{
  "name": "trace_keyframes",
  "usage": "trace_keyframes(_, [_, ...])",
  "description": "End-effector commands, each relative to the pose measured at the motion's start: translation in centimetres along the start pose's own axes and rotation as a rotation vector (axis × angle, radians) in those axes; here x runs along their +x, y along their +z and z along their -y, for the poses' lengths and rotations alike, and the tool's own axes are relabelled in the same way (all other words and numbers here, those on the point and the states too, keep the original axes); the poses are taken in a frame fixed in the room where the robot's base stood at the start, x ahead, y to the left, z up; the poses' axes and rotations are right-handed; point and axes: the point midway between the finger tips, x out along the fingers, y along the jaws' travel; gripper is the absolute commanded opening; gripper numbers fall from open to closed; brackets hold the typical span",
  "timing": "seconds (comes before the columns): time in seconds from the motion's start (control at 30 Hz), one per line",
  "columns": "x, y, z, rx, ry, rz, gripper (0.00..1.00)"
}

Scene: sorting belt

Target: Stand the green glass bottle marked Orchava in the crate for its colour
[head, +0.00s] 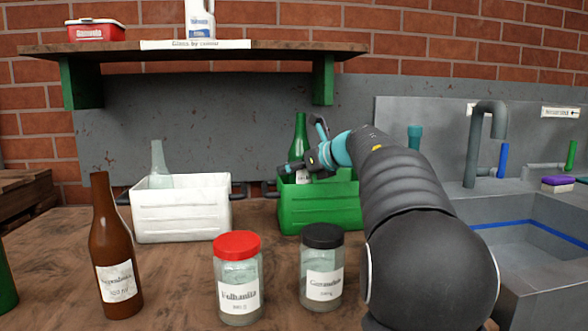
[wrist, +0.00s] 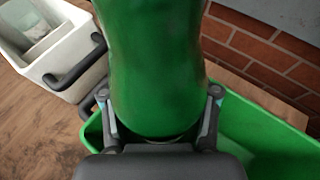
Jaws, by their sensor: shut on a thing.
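A green glass bottle (head: 300,135) stands upright in the head view, at the green crate (head: 318,213). My gripper (head: 293,169) is shut on it low on its body, and a white label shows just behind the fingers. In the wrist view the bottle (wrist: 155,70) fills the middle between my two fingers (wrist: 160,118), with the green crate (wrist: 98,140) around and below it. The label's name cannot be read. The crate wall hides the bottle's base in the head view, so I cannot tell whether it touches the crate floor.
A white crate (head: 182,218) with a clear bottle (head: 160,165) stands to the left. In front are a brown bottle (head: 112,250), a red-lidded jar (head: 238,280) and a black-lidded jar (head: 322,268). A shelf (head: 200,52) hangs above; a sink (head: 530,240) is at right.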

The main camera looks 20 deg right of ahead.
Motion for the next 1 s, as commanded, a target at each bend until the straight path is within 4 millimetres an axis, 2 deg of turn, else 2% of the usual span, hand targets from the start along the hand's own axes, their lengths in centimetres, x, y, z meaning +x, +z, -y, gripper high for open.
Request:
trace_keyframes(0.03, [0.3,-0.7,0.0,0.002,0.005,-0.013,0.17])
trace_keyframes(0.07, [0.3,-0.8,0.1,0.002,0.006,-0.014,0.62])
trace_keyframes(0.1, [0.3,-0.8,0.1,0.002,0.006,-0.015,0.72])
trace_keyframes(0.17, [0.4,-0.9,0.1,0.003,0.007,-0.016,0.86])
trace_keyframes(0.57, [0.5,-1.1,0.1,0.004,0.007,-0.020,0.86])
trace_keyframes(0.77, [-0.1,0.3,0.1,0.002,0.006,-0.019,0.86])
trace_keyframes(0.87, [-1.6,0.2,0.2,0.003,0.002,-0.015,0.86])
trace_keyframes(1.0, [-4.7,0.4,0.2,0.003,0.001,-0.012,0.86])
